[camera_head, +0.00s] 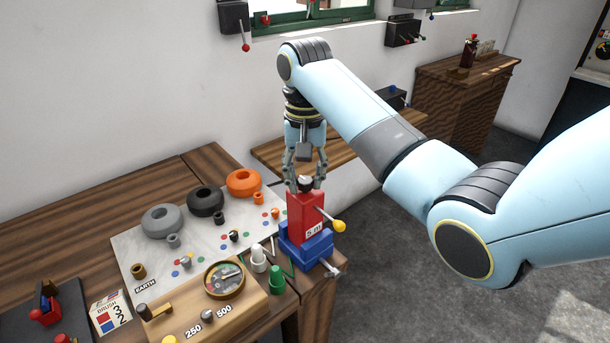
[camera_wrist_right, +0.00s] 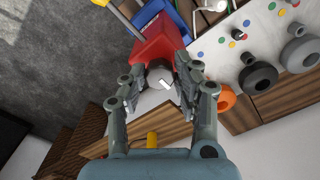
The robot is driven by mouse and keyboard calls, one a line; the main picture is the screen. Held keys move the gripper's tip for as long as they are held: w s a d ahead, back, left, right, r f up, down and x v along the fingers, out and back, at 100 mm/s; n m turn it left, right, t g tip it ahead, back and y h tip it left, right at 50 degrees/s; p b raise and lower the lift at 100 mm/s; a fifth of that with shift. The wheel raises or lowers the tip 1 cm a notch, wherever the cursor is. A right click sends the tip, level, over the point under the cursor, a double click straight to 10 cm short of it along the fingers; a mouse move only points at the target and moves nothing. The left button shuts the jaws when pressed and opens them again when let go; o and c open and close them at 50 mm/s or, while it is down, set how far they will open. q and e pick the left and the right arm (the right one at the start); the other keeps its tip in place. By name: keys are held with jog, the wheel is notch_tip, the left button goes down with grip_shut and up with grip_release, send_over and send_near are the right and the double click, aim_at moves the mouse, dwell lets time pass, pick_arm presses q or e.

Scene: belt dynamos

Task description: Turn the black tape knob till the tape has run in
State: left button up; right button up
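A red box (camera_head: 304,214) marked "5 m" stands upright on a blue base (camera_head: 306,246) at the right end of the bench. The black knob (camera_head: 305,182) is on its top. In the right wrist view the knob (camera_wrist_right: 159,76) looks greyish with a white mark. My right gripper (camera_head: 305,184) points down over the box, one finger on each side of the knob. The fingers look spread, with small gaps beside the knob; contact is hard to judge. A yellow-ended piece (camera_head: 338,226) sticks out from the box's right side. My left gripper is out of view.
A pale board (camera_head: 140,245) with grey, black and orange rings lies left of the box. A wooden meter box (camera_head: 245,300) and white and green caps (camera_head: 277,278) are in front. A wooden shelf (camera_head: 350,146) is behind. Open floor lies to the right.

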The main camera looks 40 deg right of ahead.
grip_shut()
jog(key=shift+n, duration=0.3)
jog(key=n, duration=0.4)
jog(key=shift+n, duration=0.3)
jog(key=n, duration=0.5)
jog(key=shift+d, duration=0.1)
jog(key=shift+n, duration=0.4)
jog(key=o, duration=0.7)
grip_release()
